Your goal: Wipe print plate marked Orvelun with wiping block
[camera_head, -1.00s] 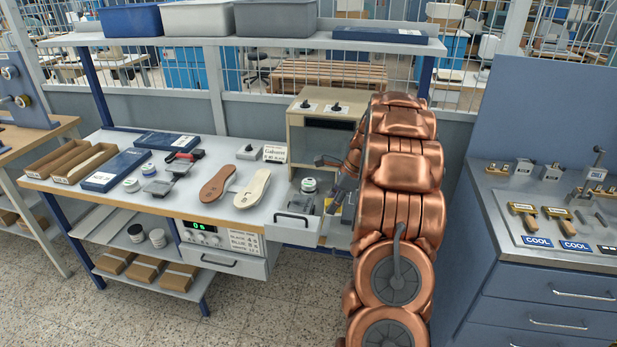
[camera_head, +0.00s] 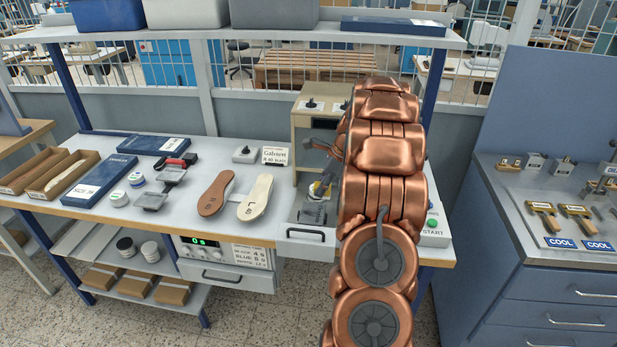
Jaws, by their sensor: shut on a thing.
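My gripper (camera_head: 318,190) is small and half hidden behind my copper arm. It is low over the open drawer (camera_head: 290,231) at the bench's right part. A small yellow patch shows at its fingers, probably the wiping block, but its outline is unclear. A dark grey piece (camera_head: 313,213) lies just in front, in the drawer; I cannot tell whether the gripper touches it. No plate shows a readable Orvelun mark. A card reading Galvorn (camera_head: 275,156) stands behind on the bench.
A beige press (camera_head: 308,125) stands behind the drawer. A blue cabinet (camera_head: 540,225) stands right. The shelf (camera_head: 250,36) runs overhead.

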